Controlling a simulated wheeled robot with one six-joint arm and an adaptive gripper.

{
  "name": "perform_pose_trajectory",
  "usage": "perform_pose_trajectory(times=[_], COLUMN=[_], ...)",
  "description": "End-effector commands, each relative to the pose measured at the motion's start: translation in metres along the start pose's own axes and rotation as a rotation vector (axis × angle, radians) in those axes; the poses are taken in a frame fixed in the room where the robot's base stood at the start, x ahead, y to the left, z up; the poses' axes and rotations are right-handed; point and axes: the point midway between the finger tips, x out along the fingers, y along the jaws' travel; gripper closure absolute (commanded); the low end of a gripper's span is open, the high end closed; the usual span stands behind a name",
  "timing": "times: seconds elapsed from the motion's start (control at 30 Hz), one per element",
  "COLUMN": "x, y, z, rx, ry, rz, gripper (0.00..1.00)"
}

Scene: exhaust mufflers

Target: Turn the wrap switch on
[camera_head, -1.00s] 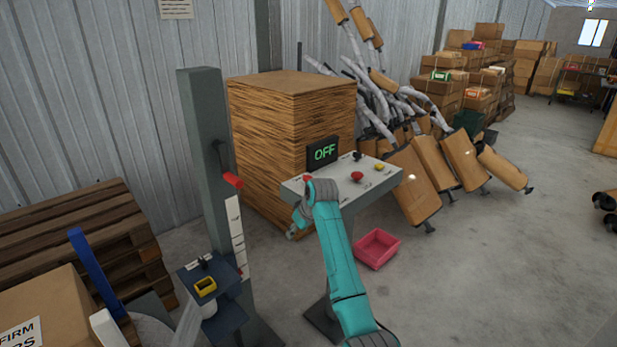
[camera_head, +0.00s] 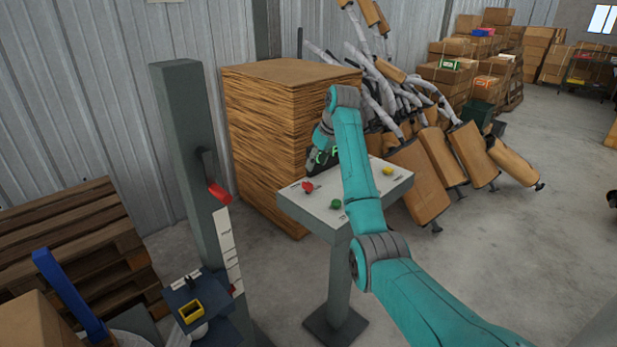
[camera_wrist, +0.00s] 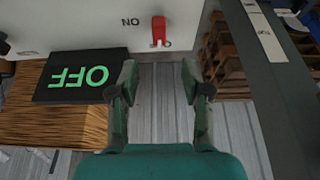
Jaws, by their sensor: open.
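A red switch (camera_wrist: 158,30) sits on the pale control panel in the wrist view, between an "ON" label and a second label it partly covers. A red control at the left of the panel (camera_head: 355,222) in the head view (camera_head: 307,186) looks like the same switch. The black display (camera_wrist: 75,77) reads OFF in green; in the head view my arm hides most of it. My gripper (camera_wrist: 158,85) is open and empty, its fingers apart below the switch in the wrist picture and not touching it. My arm hides the fingers in the head view.
The panel also has a green button (camera_head: 336,204) and a yellow one (camera_head: 387,171). A tall grey post (camera_head: 185,150) with a red handle stands left. A stack of brown sheets (camera_head: 265,140) stands behind, with mufflers (camera_head: 415,180) at the right. Open floor lies right.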

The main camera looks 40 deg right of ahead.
Motion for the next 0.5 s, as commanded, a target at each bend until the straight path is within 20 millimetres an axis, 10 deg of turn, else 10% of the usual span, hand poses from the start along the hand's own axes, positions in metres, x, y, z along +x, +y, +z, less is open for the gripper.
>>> perform_pose_trajectory(times=[0.5], x=[0.08], y=[-0.001], z=[0.001], rx=[0.001], ry=[-0.003], rz=[-0.001], gripper=[0.52])
